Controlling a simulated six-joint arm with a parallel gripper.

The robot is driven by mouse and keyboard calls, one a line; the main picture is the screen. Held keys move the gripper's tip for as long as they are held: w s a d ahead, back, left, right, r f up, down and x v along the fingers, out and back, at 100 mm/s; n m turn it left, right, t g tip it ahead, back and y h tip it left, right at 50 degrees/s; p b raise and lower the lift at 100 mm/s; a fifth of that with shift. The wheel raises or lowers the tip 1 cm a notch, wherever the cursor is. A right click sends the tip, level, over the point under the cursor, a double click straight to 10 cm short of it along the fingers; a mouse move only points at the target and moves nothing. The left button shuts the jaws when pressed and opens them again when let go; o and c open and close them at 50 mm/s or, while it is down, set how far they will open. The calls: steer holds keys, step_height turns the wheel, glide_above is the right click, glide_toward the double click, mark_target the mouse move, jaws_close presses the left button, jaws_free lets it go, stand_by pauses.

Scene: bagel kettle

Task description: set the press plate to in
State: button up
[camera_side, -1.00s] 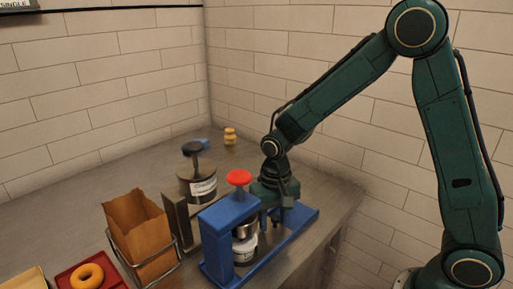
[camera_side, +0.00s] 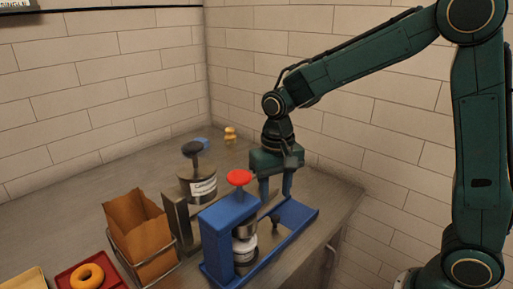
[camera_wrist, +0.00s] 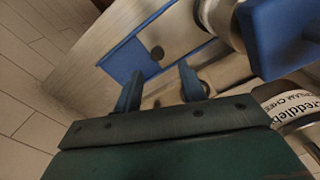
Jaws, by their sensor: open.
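The blue press (camera_side: 228,215) with a red knob (camera_side: 239,177) stands on the counter, its long flat base running toward the back right. A small dark knob (camera_side: 275,218) shows over this base, right of the press frame. A metal part and a white labelled jar (camera_side: 244,250) are under the press frame. I cannot tell for sure which part is the press plate. My gripper (camera_side: 276,194) hangs fingers down above the base, open and empty, apart from the dark knob. In the wrist view, the fingers (camera_wrist: 160,91) are spread, with the blue base (camera_wrist: 130,60) beyond them.
A second press with a black knob (camera_side: 193,148) and a labelled canister (camera_side: 197,186) stands behind left. The counter edge is at right.

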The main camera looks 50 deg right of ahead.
steer(key=shift+r, duration=2.6)
steer(key=s+d+r+n+t, duration=0.2)
steer(key=s, duration=0.7)
steer(key=s+d+r+n+t, duration=0.2)
steer(key=s+d+r+t, duration=0.1)
steer(key=s, duration=0.7)
steer(key=shift+s+r+t, duration=0.2)
steer(key=shift+s+t, duration=0.1)
